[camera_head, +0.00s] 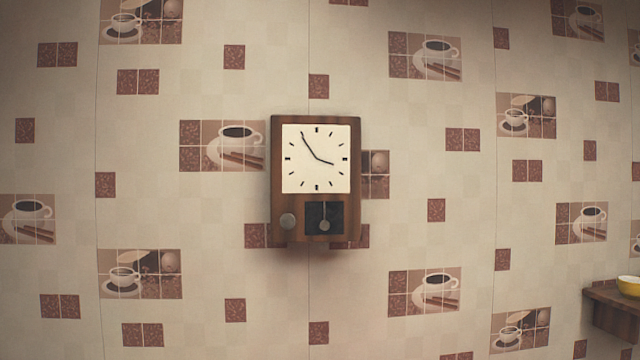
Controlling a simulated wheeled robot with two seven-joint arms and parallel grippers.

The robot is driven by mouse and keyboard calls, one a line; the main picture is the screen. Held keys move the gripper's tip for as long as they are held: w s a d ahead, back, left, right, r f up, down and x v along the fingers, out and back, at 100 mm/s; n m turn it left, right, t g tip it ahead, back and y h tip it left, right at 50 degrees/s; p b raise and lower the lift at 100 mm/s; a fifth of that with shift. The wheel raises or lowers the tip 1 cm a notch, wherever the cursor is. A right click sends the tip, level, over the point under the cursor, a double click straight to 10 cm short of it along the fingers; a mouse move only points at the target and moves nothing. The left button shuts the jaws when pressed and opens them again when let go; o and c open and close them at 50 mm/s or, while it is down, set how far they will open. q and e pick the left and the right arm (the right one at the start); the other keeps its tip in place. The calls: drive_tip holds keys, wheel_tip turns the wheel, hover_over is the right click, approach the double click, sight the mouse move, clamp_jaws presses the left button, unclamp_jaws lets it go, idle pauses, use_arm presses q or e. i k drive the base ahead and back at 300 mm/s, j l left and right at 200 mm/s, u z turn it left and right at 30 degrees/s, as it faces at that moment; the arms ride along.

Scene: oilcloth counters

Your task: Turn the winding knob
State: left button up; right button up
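A wooden wall clock (316,199) hangs on the wall near the middle of the head view. It has a square cream face (330,175) with two dark hands. Below the face, at the lower left, is a round grey winding knob (288,221). To the right of the knob is a dark window (336,218) with a small pendulum (323,222) hanging in it. Neither of my grippers shows in this view.
The wall (400,220) is covered in a coffee-cup tile pattern. A wooden shelf or counter corner (612,307) juts in at the lower right, with a yellow bowl (629,287) on it. The space around the clock looks clear.

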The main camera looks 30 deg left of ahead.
sight(287, 221)
drive_tip(key=u, duration=1.35)
